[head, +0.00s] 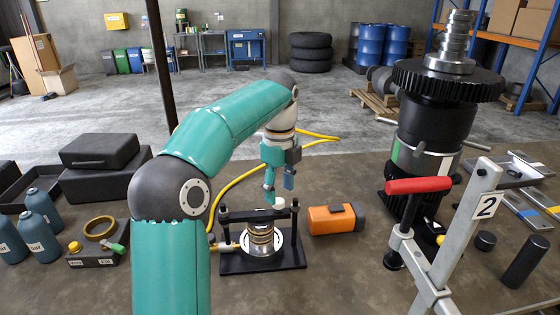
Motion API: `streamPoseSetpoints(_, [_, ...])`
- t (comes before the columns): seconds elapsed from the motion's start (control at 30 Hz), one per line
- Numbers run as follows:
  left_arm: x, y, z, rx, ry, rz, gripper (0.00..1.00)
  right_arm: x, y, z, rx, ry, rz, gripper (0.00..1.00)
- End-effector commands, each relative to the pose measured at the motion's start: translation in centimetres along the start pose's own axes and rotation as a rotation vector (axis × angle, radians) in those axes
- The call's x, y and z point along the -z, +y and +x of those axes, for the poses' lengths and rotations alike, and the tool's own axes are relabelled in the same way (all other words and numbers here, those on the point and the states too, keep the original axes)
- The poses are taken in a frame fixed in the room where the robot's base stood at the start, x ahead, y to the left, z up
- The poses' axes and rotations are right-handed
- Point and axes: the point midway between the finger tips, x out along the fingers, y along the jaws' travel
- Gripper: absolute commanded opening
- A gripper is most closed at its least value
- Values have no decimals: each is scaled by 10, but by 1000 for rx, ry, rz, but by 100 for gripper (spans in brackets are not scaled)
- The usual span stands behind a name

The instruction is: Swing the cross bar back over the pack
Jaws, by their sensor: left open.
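The clutch-like pack (261,238) is a short stack of brown and metallic rings on a light round seat. It stands on a black fixture base (235,265) with a post at each side. The dark cross bar (245,214) runs between the post tops, level with or just behind the top of the pack; I cannot tell whether it lies directly over it. A small white piece (279,203) shows near its right part. My left gripper (279,185) is open, pointing down just above the bar's right half. Contact is not clear. My right gripper is not in view.
An orange and black block (335,219) lies right of the fixture. A yellow hose (236,182) curves behind it. A tall black geared assembly (432,130) and a red-handled frame marked 2 (470,225) stand at right. Bottles (42,208) and black cases (98,170) are at left.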

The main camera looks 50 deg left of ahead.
Motion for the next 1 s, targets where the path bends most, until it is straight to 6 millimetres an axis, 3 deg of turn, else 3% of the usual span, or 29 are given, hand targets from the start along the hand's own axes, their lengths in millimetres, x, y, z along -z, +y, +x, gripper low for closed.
streamPoseSetpoints(0.4, [0, -3, -66, 3, -2, 0, 56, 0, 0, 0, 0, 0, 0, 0])
streamPoseSetpoints(0.7, [0, -2, -85, 1, -1, 1, 56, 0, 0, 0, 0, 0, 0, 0])
streamPoseSetpoints(1.0, [0, -1, -88, 1, -1, 0, 56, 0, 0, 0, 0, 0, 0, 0])
